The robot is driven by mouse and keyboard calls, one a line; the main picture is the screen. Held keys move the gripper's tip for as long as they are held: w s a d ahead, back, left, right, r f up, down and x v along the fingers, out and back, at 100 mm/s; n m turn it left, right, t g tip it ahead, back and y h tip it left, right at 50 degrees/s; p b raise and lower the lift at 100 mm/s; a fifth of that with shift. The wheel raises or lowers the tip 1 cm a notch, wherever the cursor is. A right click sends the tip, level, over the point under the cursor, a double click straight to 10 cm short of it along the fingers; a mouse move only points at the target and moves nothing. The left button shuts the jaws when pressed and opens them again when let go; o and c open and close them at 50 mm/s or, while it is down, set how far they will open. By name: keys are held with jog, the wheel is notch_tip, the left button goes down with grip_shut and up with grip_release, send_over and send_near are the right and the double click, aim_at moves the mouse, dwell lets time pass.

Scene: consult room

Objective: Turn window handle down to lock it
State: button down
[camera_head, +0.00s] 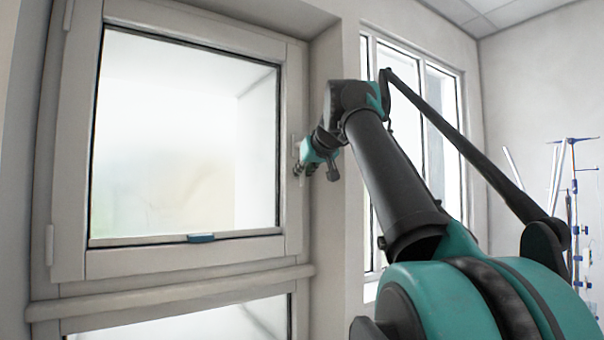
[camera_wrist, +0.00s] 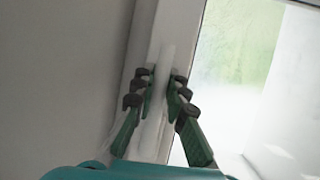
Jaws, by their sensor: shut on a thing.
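The window (camera_head: 190,135) has a pale frame and a large glass pane. It fills the left of the head view and appears shut in its frame. The window handle is pale, like the frame, and sits on the right side of the sash; in the wrist view the handle (camera_wrist: 155,122) runs as a light bar between my fingers. My gripper (camera_head: 299,169) is at the right stile of the window, and in the wrist view its two dark and green fingers (camera_wrist: 164,84) close on either side of the handle. The gripper hides much of the handle, so its exact angle is hard to tell.
A wall corner (camera_head: 338,240) stands close to the right of the sash. A second window (camera_head: 440,120) lies beyond it. A ledge (camera_head: 170,292) runs below the sash. A stand with blue fittings (camera_head: 573,190) is at the far right.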

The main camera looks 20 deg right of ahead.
jog(key=c, duration=1.5)
grip_release()
jog(key=v, duration=1.2)
